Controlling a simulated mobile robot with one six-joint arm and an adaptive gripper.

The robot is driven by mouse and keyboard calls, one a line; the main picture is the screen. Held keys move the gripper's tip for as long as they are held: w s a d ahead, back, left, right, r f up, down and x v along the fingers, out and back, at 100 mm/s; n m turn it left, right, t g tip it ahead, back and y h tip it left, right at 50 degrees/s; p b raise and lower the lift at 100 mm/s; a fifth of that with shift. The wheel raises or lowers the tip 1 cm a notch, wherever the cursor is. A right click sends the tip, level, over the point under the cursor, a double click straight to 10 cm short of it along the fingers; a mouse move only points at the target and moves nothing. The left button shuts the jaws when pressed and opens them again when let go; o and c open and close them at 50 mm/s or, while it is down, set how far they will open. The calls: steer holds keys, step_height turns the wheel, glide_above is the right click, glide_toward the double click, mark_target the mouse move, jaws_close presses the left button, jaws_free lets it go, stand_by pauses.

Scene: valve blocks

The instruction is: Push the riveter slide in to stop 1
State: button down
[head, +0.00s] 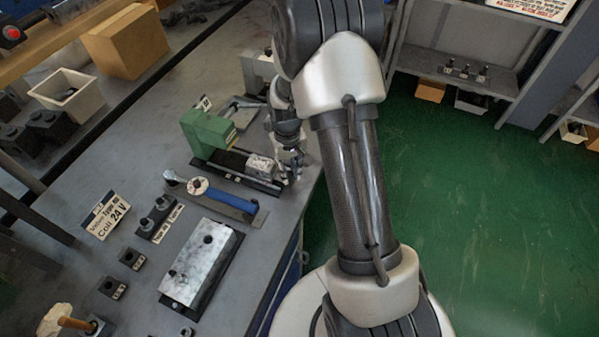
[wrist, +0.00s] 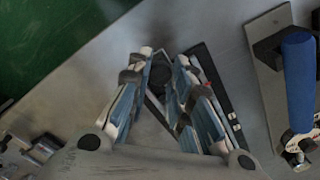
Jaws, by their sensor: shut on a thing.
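The green riveter (head: 204,133) stands on a black base near the table's right edge in the head view. Its slide, a grey metal block (head: 261,165), sits on the dark rail to the right of the green body, with a gap between them. My gripper (head: 291,160) is at the outer right end of the slide. In the wrist view my gripper (wrist: 161,62) has its two fingers closed around a dark round knob (wrist: 159,77) at the slide's end. The rail (wrist: 222,95) with white marks shows beside the right finger. The stop marks are too small to read.
A tool with a blue handle (head: 231,199) lies on a plate close by; it also shows in the wrist view (wrist: 299,80). A pale valve block (head: 202,262) and small black blocks stand nearer. Green floor (head: 470,190) lies beyond the table's right edge.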

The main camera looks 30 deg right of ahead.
mark_target(261, 163)
steer(key=w+a, duration=0.3)
steer(key=w, duration=0.2)
steer(key=w+a, duration=0.2)
steer(key=shift+w+a+p, duration=0.15)
steer(key=shift+a+p, duration=0.2)
steer(key=c, duration=1.4)
jaws_free()
step_height(261, 163, up, 12)
steer(key=shift+r, duration=0.1)
